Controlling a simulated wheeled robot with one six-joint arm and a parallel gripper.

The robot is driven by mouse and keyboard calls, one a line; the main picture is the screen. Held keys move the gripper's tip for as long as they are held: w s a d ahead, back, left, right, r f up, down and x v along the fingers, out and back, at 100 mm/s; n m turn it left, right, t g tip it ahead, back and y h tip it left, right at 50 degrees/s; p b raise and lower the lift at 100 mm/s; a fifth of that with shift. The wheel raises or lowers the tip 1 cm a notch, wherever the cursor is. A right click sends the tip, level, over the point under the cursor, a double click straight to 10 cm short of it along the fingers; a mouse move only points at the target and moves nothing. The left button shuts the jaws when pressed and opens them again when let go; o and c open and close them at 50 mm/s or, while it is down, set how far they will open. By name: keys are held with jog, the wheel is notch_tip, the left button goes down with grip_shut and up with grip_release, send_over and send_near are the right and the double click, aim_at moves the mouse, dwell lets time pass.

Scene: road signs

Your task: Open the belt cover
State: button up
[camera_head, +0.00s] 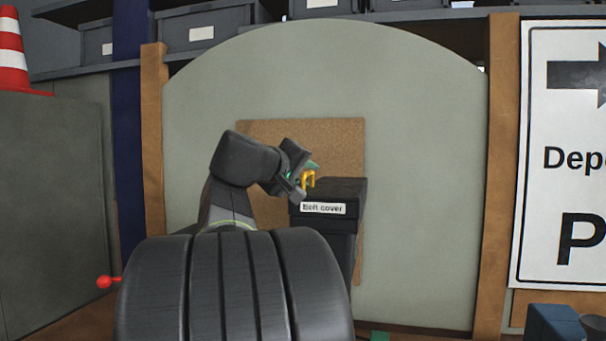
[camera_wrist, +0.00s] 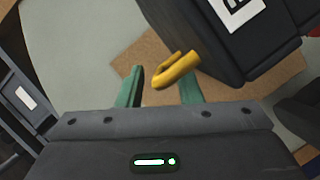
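The belt cover (camera_head: 350,190) is a dark box-like lid with a white "Belt cover" label on its front, and it looks closed. A yellow hook-shaped handle (camera_head: 308,179) sticks out at its left side. In the wrist view the handle (camera_wrist: 178,72) juts from the dark cover (camera_wrist: 205,40). My gripper (camera_head: 303,172) is at the handle, left of the cover. In the wrist view its two green fingers (camera_wrist: 160,86) are apart, with the handle's free end between or just above them. I cannot tell whether they touch it.
A brown board (camera_head: 262,128) stands behind the cover, against a pale rounded panel (camera_head: 400,100). Wooden posts (camera_head: 492,180) flank it. A grey cabinet (camera_head: 50,200) with a red knob (camera_head: 104,282) is at left. A large sign (camera_head: 562,150) is at right.

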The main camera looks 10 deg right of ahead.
grip_shut()
jog(key=shift+r, duration=0.1)
